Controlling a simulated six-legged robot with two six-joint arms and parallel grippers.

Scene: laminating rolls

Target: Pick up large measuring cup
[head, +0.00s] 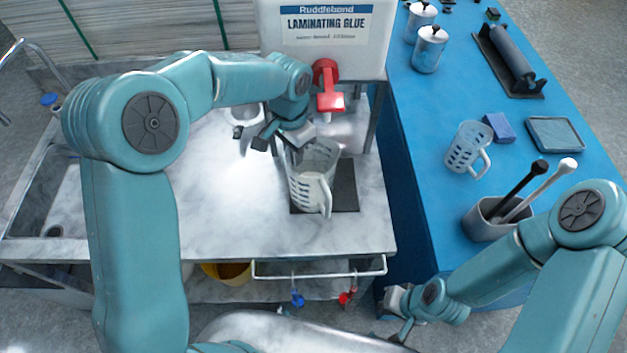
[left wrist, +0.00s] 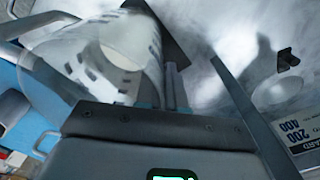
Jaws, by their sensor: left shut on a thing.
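In the left wrist view the cup (left wrist: 118,60) fills the upper left, against the fingers (left wrist: 168,88). My right gripper (head: 402,322) is low, beside the blue table's front end, apart from the cup; its jaw opening is unclear.
The white glue container (head: 325,50) with its red tap (head: 328,88) stands just behind the cup. A smaller measuring cup (head: 467,148), a blue block (head: 499,127) and a grey holder (head: 487,222) with rods stand on the blue table (head: 420,130). The marble counter (head: 235,195) is clear left of the cup.

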